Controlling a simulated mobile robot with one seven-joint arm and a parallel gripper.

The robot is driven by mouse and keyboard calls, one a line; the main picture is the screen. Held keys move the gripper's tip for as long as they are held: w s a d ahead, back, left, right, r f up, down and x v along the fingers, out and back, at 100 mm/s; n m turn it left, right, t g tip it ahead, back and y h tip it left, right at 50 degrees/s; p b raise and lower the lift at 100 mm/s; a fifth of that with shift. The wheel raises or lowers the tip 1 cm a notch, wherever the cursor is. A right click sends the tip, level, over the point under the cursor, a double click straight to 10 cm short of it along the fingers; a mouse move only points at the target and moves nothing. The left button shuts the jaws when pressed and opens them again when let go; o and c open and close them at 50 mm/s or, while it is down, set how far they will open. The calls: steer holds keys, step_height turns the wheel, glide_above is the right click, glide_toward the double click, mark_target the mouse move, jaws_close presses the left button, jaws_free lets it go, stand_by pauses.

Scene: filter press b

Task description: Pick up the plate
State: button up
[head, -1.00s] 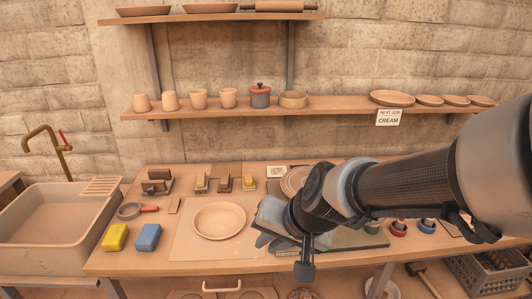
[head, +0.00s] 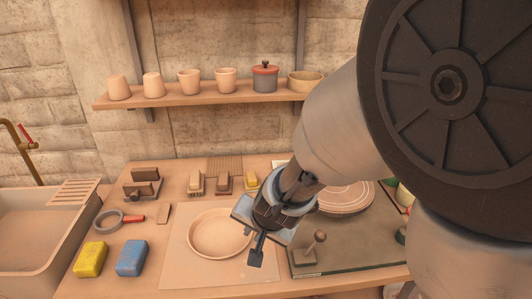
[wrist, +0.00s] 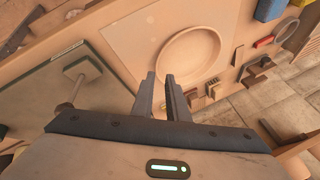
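The plate (head: 212,236) is a round, shallow, pale clay dish lying flat on a light square board (head: 180,265) on the workbench. In the head view, my arm comes from the right, and my wrist covers part of the plate's right edge. The wrist view shows the plate (wrist: 205,62) just beyond the fingertips. My gripper (wrist: 160,76) is open and empty, with a clear gap between its two fingers. The fingers point towards the near rim. I cannot tell how high they are above it.
A yellow sponge (head: 90,259) and a blue sponge (head: 131,258) lie left of the board. Small blocks stand behind it. A green mat with a knobbed stamp (head: 308,249) lies to the right. A shelf (head: 190,96) holds cups above.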

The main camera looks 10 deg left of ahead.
steer(key=b, duration=0.4)
glide_toward(248, 240)
steer(key=x, duration=0.3)
steer(key=shift+s+a+f, duration=0.15)
steer(key=shift+s+a, duration=0.05)
steer(key=shift+s, duration=0.1)
steer(key=b+x, duration=0.2)
steer(key=x, duration=0.3)
steer(key=shift+w+d+b, duration=0.25)
steer(key=shift+d+b, duration=0.05)
steer(key=shift+b, duration=0.1)
steer(key=shift+w+a, duration=0.1)
steer(key=shift+w, duration=0.05)
steer(key=shift+c, duration=0.3)
jaws_close()
